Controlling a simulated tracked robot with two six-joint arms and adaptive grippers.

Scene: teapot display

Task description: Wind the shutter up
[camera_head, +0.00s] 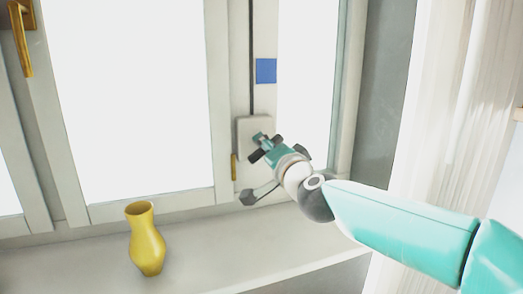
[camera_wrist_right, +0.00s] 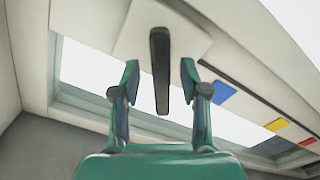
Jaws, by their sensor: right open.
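The winder box (camera_head: 243,128) is a pale plate on the window frame, with a black strap (camera_head: 251,60) running up from it. In the right wrist view, a dark upright bar (camera_wrist_right: 160,50) stands out from the pale plate (camera_wrist_right: 137,30). My right gripper (camera_head: 262,150) is in front of the box and hides part of it. Its two fingers (camera_wrist_right: 160,78) are apart, one on each side of the dark bar, with gaps showing on both sides. The window panes (camera_head: 135,90) are bright white; no shutter slats can be made out. My left gripper is out of view.
A yellow vase (camera_head: 147,240) stands on the sill (camera_head: 200,245) to the left. A blue square (camera_head: 266,71) is beside the strap; yellow (camera_wrist_right: 275,125) and red (camera_wrist_right: 308,141) marks follow farther along. A brass handle (camera_head: 22,45) is at upper left. A pale curtain (camera_head: 440,110) hangs at right.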

